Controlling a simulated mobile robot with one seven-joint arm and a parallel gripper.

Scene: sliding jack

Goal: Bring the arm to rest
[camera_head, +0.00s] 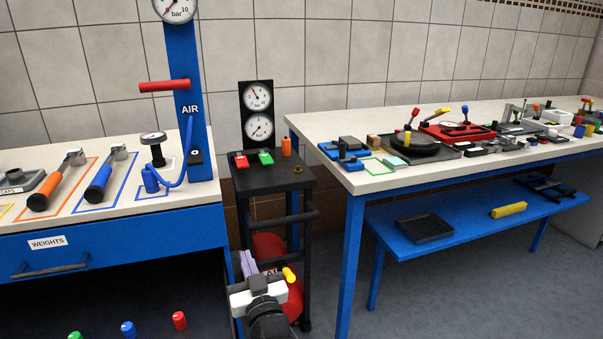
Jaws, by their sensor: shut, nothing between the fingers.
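My gripper (248,262) is low in the middle of the head view, with its white body and dark wrist below it. Its pale fingers are together and empty. It stands in front of the red air tank (292,300) and the black trolley, apart from both benches. A small yellow piece shows just right of the gripper; I cannot tell what it belongs to.
The left bench (100,247) holds tools with orange and blue handles and a blue AIR post (183,70). The black trolley (272,180) carries gauges and red and green buttons. The right bench (375,182) holds many tools; its blue shelf (470,229) is below. Floor at lower right is clear.

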